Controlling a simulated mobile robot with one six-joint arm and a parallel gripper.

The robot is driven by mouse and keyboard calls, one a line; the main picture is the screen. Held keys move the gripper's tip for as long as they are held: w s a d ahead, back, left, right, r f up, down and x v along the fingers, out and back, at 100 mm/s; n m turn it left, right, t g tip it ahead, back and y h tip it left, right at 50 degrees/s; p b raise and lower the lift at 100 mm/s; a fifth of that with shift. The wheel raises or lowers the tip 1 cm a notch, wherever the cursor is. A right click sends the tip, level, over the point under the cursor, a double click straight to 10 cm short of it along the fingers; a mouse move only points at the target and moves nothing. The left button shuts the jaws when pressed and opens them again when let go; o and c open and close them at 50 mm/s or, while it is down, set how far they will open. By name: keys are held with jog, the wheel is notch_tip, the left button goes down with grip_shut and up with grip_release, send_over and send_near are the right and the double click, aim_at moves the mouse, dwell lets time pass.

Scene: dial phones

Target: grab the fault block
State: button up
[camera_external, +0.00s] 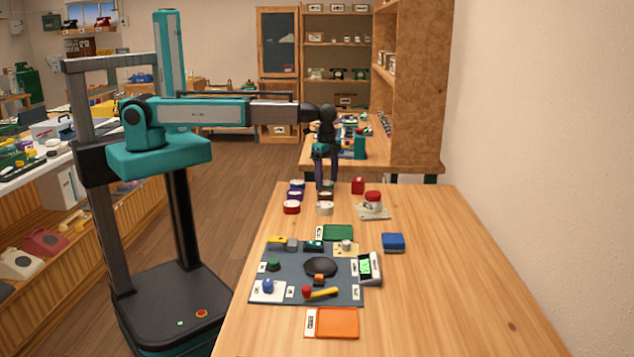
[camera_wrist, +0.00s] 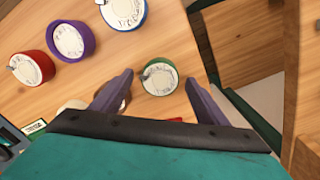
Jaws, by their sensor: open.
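No block is visibly labelled as the fault block, so I cannot tell which it is. A small orange cube (camera_external: 319,278) sits on the grey mat (camera_external: 345,294) beside a black oval pad. A red block (camera_external: 358,186) stands at the far part of the table, and a blue block (camera_external: 393,242) lies right of the mat. My gripper (camera_external: 326,186) points down over the far end of the table, among the phone dials. In the wrist view its fingers (camera_wrist: 160,78) are apart, with a green-rimmed dial (camera_wrist: 159,78) showing between them; contact cannot be told.
Red-rimmed (camera_wrist: 32,68), purple (camera_wrist: 70,41) and blue (camera_wrist: 124,11) dials lie close by. A red-topped device (camera_external: 373,202) stands right of the dials. The mat holds several small parts and a yellow-handled tool (camera_external: 321,293). An orange tray (camera_external: 332,323) lies in front; the table's right side is clear.

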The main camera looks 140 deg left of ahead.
aim_at(327, 182)
dwell(0.4)
jog(key=c, duration=1.2)
jog(key=shift+r, duration=0.2)
jog(key=shift+r+b, duration=0.7)
jog(key=shift+r, duration=0.75)
jog(key=s+d+b, duration=0.1)
jog(key=s+d, duration=0.2)
jog(key=s+d+r+b, duration=0.1)
jog(key=s+d, duration=0.2)
jog(key=s+d+b, duration=0.1)
jog(key=s+d, duration=0.2)
jog(key=d, duration=0.1)
jog(key=shift+s+r, duration=0.2)
jog(key=shift+f+b, duration=0.15)
jog(key=shift+b, duration=0.55)
jog(key=shift+s+d+b, duration=0.15)
jog(key=shift+b, duration=0.65)
jog(key=d+b, duration=0.1)
jog(key=b, duration=0.1)
jog(key=shift+s+b, duration=0.35)
jog(key=shift+s, duration=0.05)
jog(key=shift+s+r, duration=0.1)
jog(key=shift+r, duration=0.1)
